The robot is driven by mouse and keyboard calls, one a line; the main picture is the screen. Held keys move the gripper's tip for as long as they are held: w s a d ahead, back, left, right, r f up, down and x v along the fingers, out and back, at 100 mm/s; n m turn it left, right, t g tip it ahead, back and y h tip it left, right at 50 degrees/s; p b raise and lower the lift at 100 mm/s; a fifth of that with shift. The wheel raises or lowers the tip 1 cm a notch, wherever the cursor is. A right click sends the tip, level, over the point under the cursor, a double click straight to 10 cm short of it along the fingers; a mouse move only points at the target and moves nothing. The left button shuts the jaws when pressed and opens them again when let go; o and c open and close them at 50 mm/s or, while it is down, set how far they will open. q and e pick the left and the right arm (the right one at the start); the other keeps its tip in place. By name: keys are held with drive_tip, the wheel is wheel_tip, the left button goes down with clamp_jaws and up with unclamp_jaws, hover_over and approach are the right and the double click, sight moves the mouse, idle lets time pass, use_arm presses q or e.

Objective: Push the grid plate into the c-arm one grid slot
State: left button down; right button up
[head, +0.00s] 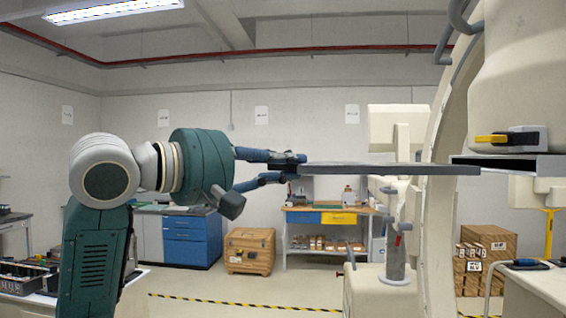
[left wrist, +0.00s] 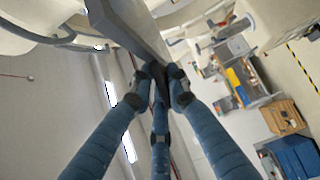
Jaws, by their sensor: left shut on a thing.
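The grid plate (head: 390,169) is a flat grey slab, held level and seen nearly edge-on in the head view. My left gripper (head: 298,166) is shut on its left end; the plate's right end points toward the slot. In the left wrist view the gripper's fingers (left wrist: 158,80) close around the plate (left wrist: 130,25). The c-arm one grid slot (head: 510,163) is a dark flat opening under the cream housing, at the right. The plate's tip is close to the slot's left end and slightly lower in the picture; contact cannot be told. My right gripper is not in view.
The cream c-arm (head: 445,170) curves behind the plate's right part. A yellow-handled latch (head: 491,139) sits above the slot. A workbench (head: 325,214), a wooden crate (head: 249,250) and boxes (head: 488,245) stand farther back. Open floor lies between.

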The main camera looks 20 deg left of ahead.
use_arm(q)
drive_tip(key=shift+s+r, duration=0.3)
drive_tip(key=shift+r, duration=0.05)
drive_tip(key=shift+w+d+p, duration=0.1)
drive_tip(key=shift+w+d, duration=0.15)
drive_tip(key=shift+d, duration=0.5)
drive_tip(key=shift+w+d+p, duration=0.1)
drive_tip(key=shift+w+d, duration=0.15)
drive_tip(key=shift+d, duration=0.45)
drive_tip(key=shift+w+d+p, duration=0.1)
drive_tip(key=shift+w+d, duration=0.15)
drive_tip(key=shift+d, duration=0.6)
drive_tip(key=shift+s, duration=0.1)
drive_tip(key=shift+d, duration=0.35)
drive_tip(key=shift+s+p, duration=0.1)
drive_tip(key=shift+p, duration=0.25)
drive_tip(key=shift+w+d+p, duration=0.25)
drive_tip(key=shift+d, duration=0.6)
drive_tip(key=shift+w+d+p, duration=0.2)
drive_tip(key=shift+w+d, duration=0.05)
drive_tip(key=shift+d, duration=0.55)
